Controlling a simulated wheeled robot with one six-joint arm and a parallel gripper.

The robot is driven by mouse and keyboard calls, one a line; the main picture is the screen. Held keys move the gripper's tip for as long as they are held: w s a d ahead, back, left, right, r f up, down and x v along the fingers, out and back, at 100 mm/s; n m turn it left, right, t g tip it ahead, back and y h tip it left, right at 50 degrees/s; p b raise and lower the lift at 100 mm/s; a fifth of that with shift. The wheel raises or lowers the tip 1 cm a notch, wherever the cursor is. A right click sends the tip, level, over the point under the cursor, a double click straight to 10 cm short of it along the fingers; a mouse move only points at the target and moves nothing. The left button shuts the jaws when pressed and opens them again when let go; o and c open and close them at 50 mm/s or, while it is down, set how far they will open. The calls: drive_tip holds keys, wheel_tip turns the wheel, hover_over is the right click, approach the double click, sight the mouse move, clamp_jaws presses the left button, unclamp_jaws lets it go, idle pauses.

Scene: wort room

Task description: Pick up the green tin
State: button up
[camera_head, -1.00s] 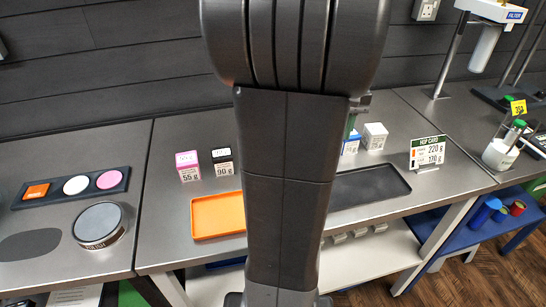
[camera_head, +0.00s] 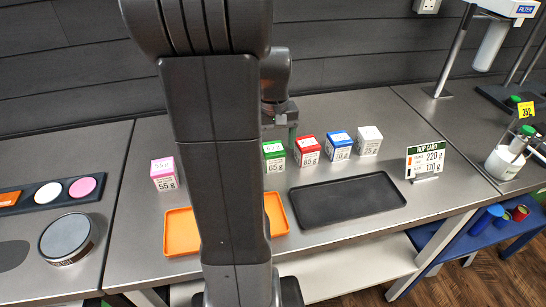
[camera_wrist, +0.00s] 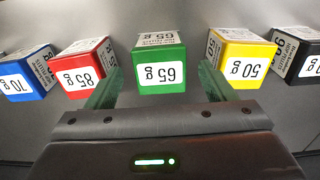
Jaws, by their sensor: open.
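The green tin (camera_head: 274,157) is a small cube with a white label reading 65 g, standing on the grey table in the row at the back. In the wrist view the green tin (camera_wrist: 160,62) is in the middle, just beyond and between the fingers. My gripper (camera_wrist: 158,84) is open and empty, one finger toward the red side and one toward the yellow side. In the head view my arm hides part of the table and most of the gripper.
Beside it are a red tin (camera_head: 307,150) and a yellow tin (camera_wrist: 240,58). A blue tin (camera_head: 339,146), white tin (camera_head: 369,140) and pink tin (camera_head: 164,173) stand in the row.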

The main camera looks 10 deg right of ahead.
sight(273, 148)
wheel_tip(273, 148, down, 4)
drive_tip(key=shift+w+f, duration=0.15)
drive_tip(key=c, duration=1.1)
